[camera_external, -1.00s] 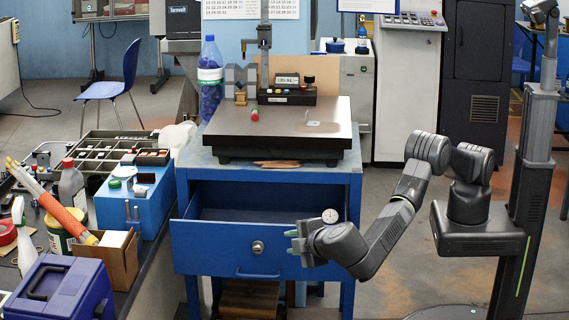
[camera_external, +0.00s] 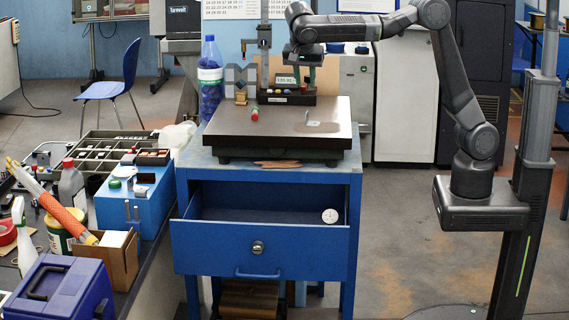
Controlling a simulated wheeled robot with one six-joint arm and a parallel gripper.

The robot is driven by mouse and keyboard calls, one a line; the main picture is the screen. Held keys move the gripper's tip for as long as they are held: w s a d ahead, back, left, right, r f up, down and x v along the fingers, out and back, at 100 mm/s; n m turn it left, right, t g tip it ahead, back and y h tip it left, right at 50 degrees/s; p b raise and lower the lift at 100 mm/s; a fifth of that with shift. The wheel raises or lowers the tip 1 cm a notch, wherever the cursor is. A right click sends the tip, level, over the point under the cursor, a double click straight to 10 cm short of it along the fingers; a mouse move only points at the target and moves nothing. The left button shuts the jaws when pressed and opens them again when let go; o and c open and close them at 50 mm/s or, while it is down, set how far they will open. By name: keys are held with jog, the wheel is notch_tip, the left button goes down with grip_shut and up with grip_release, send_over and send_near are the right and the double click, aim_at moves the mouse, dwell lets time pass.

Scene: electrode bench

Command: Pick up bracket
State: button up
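I cannot tell for sure which thing is the bracket. A flat pale piece (camera_external: 322,126) lies at the right of the dark surface plate (camera_external: 280,142). A grey M-shaped metal block (camera_external: 241,76) stands at the plate's back left. My gripper (camera_external: 303,77) points down over the back of the plate, in front of or above the small digital readout unit (camera_external: 287,97). Its two fingers look apart, with nothing seen between them. The fingertips are small and dark against the unit, so their exact height above it is unclear.
The plate rests on a blue cabinet (camera_external: 268,178) with its drawer (camera_external: 262,250) pulled open. A round dial (camera_external: 330,216) shows at the drawer's right. A red-ended cylinder (camera_external: 255,114) lies on the plate; a gauge stand (camera_external: 264,50) rises behind. The plate's front middle is clear.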

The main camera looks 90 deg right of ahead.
send_over(306, 125)
jog(key=f, duration=0.7)
jog(key=shift+d+f, duration=0.2)
jog(key=shift+d, duration=0.2)
jog(key=p+x, duration=0.1)
jog(key=x, duration=0.1)
jog(key=p+x, duration=0.1)
jog(key=x, duration=0.1)
jog(key=shift+d+f, duration=0.2)
jog(key=shift+d, duration=0.25)
jog(key=shift+d+f, duration=0.1)
jog(key=shift+f, duration=0.25)
jog(key=shift+c, duration=0.5)
grip_shut()
